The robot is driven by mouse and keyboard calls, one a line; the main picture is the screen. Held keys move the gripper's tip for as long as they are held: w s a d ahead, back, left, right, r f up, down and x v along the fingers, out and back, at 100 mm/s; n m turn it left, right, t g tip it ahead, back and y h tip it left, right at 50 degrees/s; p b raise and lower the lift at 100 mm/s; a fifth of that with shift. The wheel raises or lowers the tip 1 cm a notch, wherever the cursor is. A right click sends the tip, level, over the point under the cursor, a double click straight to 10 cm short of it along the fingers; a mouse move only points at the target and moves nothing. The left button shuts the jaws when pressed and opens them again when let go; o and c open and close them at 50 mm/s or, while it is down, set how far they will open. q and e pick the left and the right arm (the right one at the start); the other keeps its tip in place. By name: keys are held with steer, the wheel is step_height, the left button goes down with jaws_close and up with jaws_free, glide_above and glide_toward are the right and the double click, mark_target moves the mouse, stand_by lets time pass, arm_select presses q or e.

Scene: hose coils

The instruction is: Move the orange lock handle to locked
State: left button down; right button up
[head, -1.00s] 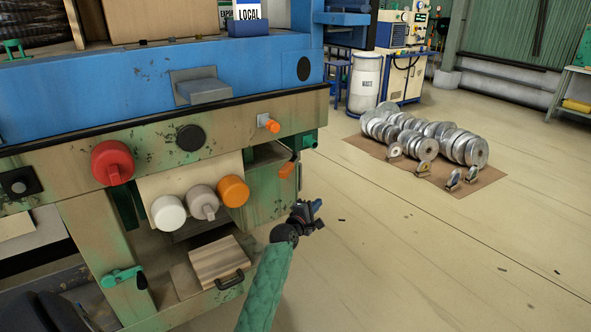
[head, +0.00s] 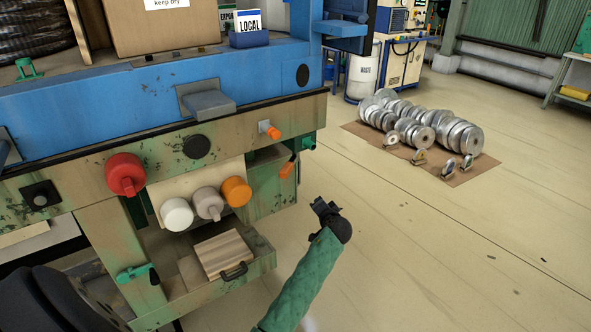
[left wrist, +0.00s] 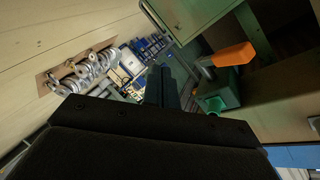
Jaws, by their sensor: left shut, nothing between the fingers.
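An orange handle (head: 287,170) hangs at the right end of the bench, just below a small green fitting (head: 308,143). In the left wrist view the orange handle (left wrist: 235,56) is close, on a grey stem beside a green block (left wrist: 219,93). No lock marking is readable. My left gripper (head: 322,205) is to the right of and below the handle in the head view, shut and empty, apart from it. In the left wrist view the left gripper (left wrist: 163,82) points past the handle. My right gripper is not in view.
The bench front carries a red knob (head: 125,174), white knob (head: 177,214), grey knob (head: 208,203), round orange knob (head: 236,191) and small orange-tipped lever (head: 272,132). Metal reels (head: 420,125) lie on the floor; floor right of my arm is clear.

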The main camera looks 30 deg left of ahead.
arm_select(q)
step_height(320, 180, up, 6)
steer(key=s+d+r+m+y+p, duration=0.1)
steer(key=s+m+y+p, duration=0.1)
steer(key=m+y, duration=0.2)
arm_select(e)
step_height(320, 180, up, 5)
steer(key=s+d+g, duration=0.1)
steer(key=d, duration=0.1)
arm_select(q)
steer(key=g+p, duration=0.1)
steer(key=p, duration=0.4)
glide_toward(291, 169)
steer(key=shift+y, duration=0.4)
steer(key=x, duration=0.5)
steer(key=shift+w+d+f, duration=0.15)
steer(key=shift+w+d, duration=0.1)
steer(key=shift+w, duration=0.15)
steer(key=shift+s+a+f+p, duration=0.1)
steer(key=shift+a+p, duration=0.2)
steer(key=shift+a, duration=0.25)
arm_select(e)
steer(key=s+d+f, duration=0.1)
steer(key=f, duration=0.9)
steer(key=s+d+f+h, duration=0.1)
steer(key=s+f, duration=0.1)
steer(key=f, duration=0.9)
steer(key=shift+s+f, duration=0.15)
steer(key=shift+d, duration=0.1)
